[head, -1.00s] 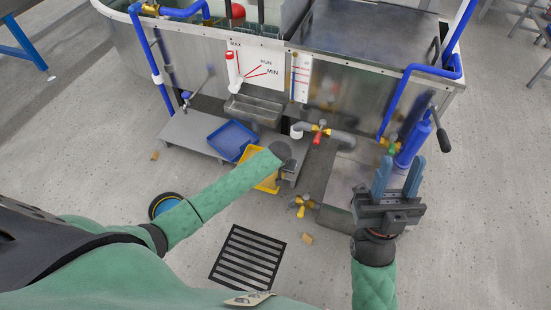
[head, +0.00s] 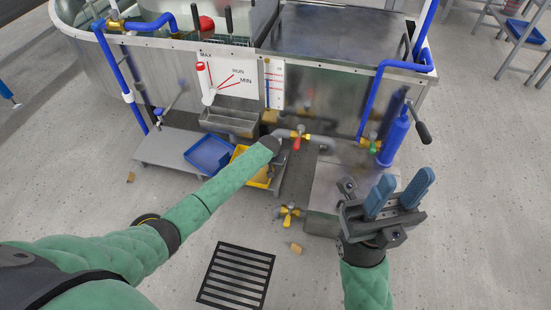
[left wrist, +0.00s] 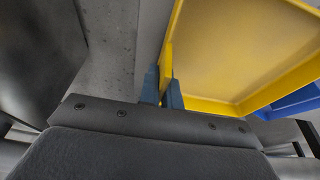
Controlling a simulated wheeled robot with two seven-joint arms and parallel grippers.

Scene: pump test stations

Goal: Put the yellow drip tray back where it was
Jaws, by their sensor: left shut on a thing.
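The yellow drip tray (head: 262,178) is low in front of the pump station, partly hidden by my left arm in the head view. In the left wrist view the yellow tray (left wrist: 235,50) fills the upper right. My left gripper (left wrist: 163,88) is shut on the tray's side wall, with the blue fingers on either side of it. In the head view its fingers are hidden behind my forearm. I cannot tell whether the tray rests on the grey shelf or hangs just above it. My right gripper (head: 402,187) is open and empty, right of the station's front.
A blue tray (head: 208,155) lies on the low grey shelf (head: 165,152), left of the yellow one. A metal trough (head: 230,122) is above. A pipe with a red-handled valve (head: 298,140) is to the right. A floor grate (head: 237,277) lies in front.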

